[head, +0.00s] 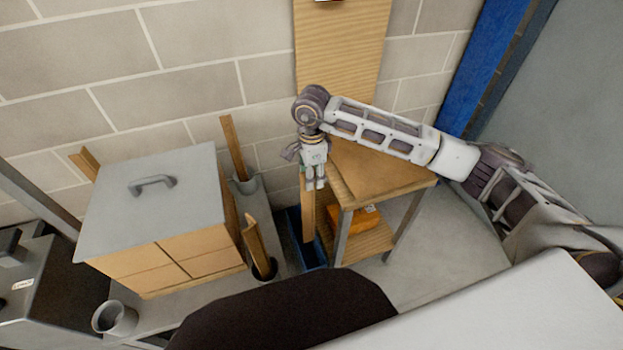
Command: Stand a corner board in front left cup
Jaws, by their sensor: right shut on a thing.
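My right gripper (316,182) points down beside the wooden side table and is shut on the top of an upright brown corner board (308,222). The board's lower end is at the blue bin (292,240); whether it touches the bottom is hidden. The front left cup (115,318) is a grey round cup at the lower left, and no board shows in it. Another corner board (256,246) stands tilted in the front right cup (265,270). A further board (233,150) stands in the back right cup (245,185). My left gripper is out of view.
A stack of boxes (190,262) under a grey lid with a handle (152,184) stands between the cups. Another board (85,162) shows behind it. The wooden table (375,170) has an orange item (362,220) on its lower shelf. A block wall closes the back.

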